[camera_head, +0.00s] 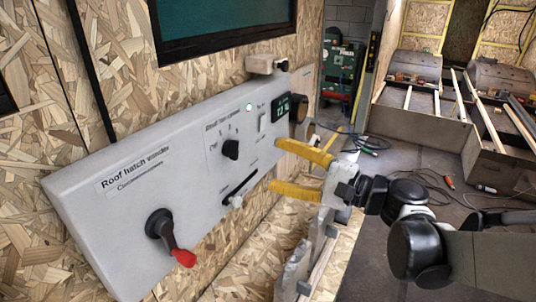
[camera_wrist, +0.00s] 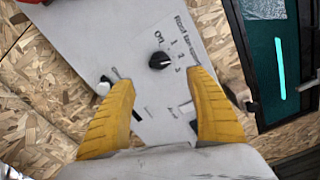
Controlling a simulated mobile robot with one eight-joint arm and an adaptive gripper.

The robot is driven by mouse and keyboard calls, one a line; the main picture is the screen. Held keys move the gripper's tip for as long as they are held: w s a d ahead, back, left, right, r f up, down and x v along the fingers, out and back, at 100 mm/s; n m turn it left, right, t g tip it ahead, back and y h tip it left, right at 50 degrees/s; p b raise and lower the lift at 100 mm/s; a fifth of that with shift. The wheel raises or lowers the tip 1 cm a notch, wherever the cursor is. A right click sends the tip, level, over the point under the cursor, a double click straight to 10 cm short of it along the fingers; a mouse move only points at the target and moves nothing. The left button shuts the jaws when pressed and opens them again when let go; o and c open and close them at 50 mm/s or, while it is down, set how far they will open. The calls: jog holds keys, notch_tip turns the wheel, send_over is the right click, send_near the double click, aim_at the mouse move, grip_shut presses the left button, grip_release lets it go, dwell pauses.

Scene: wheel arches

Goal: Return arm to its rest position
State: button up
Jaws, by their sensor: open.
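My gripper (camera_head: 300,172) has two yellow fingers, spread apart and empty, in front of the right part of a pale grey control panel (camera_head: 110,225). In the wrist view my gripper (camera_wrist: 165,105) also shows open, with a black rotary knob (camera_wrist: 160,60) seen beyond the gap between the fingers. In the head view this knob (camera_head: 231,149) sits left of the fingers, apart from them. My arm reaches in from the right edge. Whether a fingertip touches the panel I cannot tell.
The panel carries a crank with a red handle (camera_head: 184,258), a slider (camera_head: 237,200) and a small lit display (camera_head: 282,107). It is mounted on a chipboard wall (camera_head: 105,65). Wooden framing (camera_head: 420,118) and cables (camera_head: 372,143) lie at the right. Open floor (camera_head: 400,165) lies behind my arm.

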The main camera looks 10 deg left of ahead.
dwell(0.3)
jog(key=s+d+f+n+h+b, duration=0.25)
jog(key=s+d+f+h, duration=0.2)
jog(key=f, duration=0.35)
jog(key=s+d+f+n+h+b, duration=0.25)
jog(key=s+d+f+h, duration=0.2)
jog(key=f, duration=0.25)
jog(key=s+d+f+n+h+b, duration=0.1)
jog(key=s+d+f+h+b, duration=0.1)
jog(key=d, duration=0.5)
jog(key=s+d+f+n+h+b, duration=0.2)
jog(key=s+d+f+h, duration=0.2)
jog(key=d, duration=0.3)
jog(key=shift+s+d+f+n+h, duration=0.15)
jog(key=shift+d+f+n+h, duration=0.15)
jog(key=shift+f+h, duration=0.4)
